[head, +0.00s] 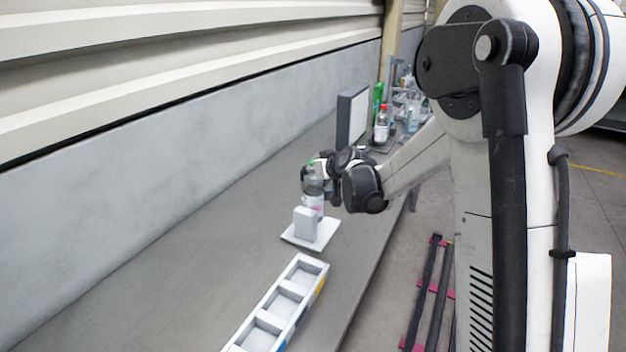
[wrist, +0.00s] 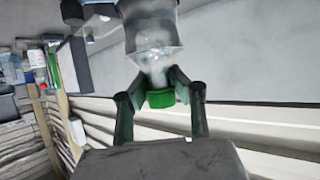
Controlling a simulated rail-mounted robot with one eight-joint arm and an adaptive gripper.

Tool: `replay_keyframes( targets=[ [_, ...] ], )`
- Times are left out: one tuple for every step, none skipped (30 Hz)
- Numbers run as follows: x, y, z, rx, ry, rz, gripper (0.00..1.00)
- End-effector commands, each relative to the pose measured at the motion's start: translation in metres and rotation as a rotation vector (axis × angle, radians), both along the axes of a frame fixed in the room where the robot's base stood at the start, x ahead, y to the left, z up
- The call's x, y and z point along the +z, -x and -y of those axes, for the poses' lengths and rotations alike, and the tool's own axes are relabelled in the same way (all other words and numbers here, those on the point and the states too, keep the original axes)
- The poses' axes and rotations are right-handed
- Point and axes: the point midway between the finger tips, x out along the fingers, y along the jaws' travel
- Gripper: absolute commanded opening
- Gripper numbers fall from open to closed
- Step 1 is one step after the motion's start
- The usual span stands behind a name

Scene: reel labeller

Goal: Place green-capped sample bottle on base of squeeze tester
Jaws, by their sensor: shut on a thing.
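The squeeze tester (head: 306,222) is a white flat base with an upright pale block. The bottle is over the tester's base, behind the block, which hides the bottle's lower end. I cannot tell whether it touches the base.
A white compartment tray (head: 283,298) lies on the grey bench in front of the tester. A dark-framed panel (head: 352,115) stands behind my gripper, with a red-capped bottle (head: 382,124) and other containers farther back. The bench left of the tester is clear, up to the wall.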

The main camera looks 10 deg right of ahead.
Motion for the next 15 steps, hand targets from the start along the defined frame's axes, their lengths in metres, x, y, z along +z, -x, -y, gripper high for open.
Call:
replay_keyframes(
  targets=[
    [-0.002, 0.000, 0.000, 0.000, 0.000, 0.001, 0.00],
    [-0.004, 0.000, 0.000, 0.000, 0.000, 0.001, 0.00],
    [-0.007, -0.001, 0.000, 0.000, 0.000, 0.001, 0.00],
    [-0.011, -0.001, 0.000, 0.000, 0.000, 0.001, 0.00],
    [-0.014, 0.000, 0.000, 0.000, 0.000, 0.001, 0.00],
    [-0.020, -0.001, 0.000, 0.000, 0.000, 0.001, 0.00],
    [-0.024, -0.001, 0.000, 0.000, 0.000, 0.001, 0.00],
    [-0.028, -0.001, 0.000, 0.000, 0.000, 0.001, 0.00],
    [-0.033, -0.001, 0.000, 0.000, 0.000, 0.001, 0.00],
    [-0.036, 0.000, 0.000, 0.000, 0.000, 0.001, 0.00],
    [-0.038, 0.000, 0.000, 0.000, 0.000, 0.001, 0.00],
    [-0.039, 0.000, 0.000, 0.000, 0.000, 0.001, 0.00],
    [-0.040, 0.000, 0.000, 0.000, 0.000, 0.001, 0.00],
    [-0.040, 0.000, 0.000, 0.000, 0.000, 0.001, 0.00],
    [-0.039, 0.000, 0.000, 0.000, 0.000, 0.001, 0.00]
  ],
)
